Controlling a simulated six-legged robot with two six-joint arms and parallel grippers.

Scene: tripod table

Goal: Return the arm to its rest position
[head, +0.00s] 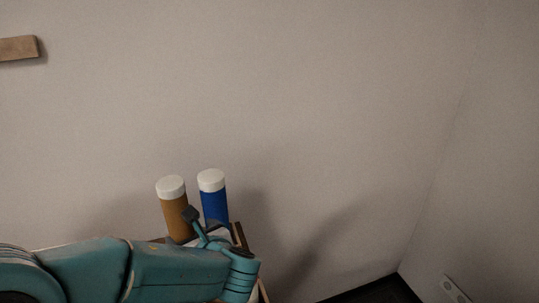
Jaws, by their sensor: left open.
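My left arm comes in from the left along the bottom of the head view, bent at its right end. My left gripper (203,221) is open, in front of two capped bottles. The amber bottle (175,216) with a white cap stands upright on the left. The blue bottle (214,205) with a white cap stands upright just to its right. The gripper overlaps the lower parts of both bottles; I cannot tell whether it touches either. Nothing shows held in it. My right gripper is out of view.
The arm hides most of the surface under the bottles; a brown edge (239,235) shows at its right. A plain wall (330,110) stands behind. A wooden shelf end (18,48) is at upper left. A power strip (455,290) sits at lower right. The space above the bottles is clear.

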